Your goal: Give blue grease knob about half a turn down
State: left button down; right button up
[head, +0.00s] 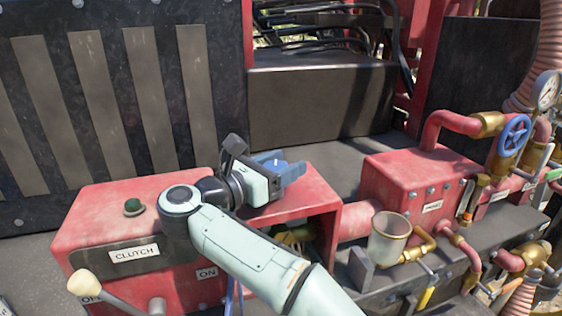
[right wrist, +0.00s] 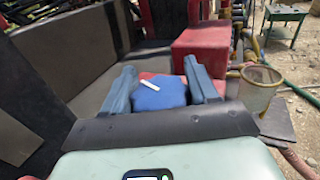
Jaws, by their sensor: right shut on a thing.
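The blue grease knob (right wrist: 160,97) with a white mark on top sits between the two blue-grey fingers of my right gripper (right wrist: 164,92) in the right wrist view. In the head view my right gripper (head: 280,168) is over the top of the red clutch housing (head: 105,213), shut on the knob. Only a bit of the knob's blue (head: 268,156) shows there, the rest hidden by the fingers and wrist. My left gripper is not in view.
A green button (head: 133,207) and a white-knobbed lever (head: 84,283) are at the housing's left. A cup (head: 389,238) stands right of my arm, near a red box (head: 415,185) and pipes. A blue valve wheel (head: 515,135) is at far right.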

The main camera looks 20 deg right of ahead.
jog(key=shift+g, duration=0.3)
jog(key=o, duration=1)
jog(key=shift+c, duration=0.2)
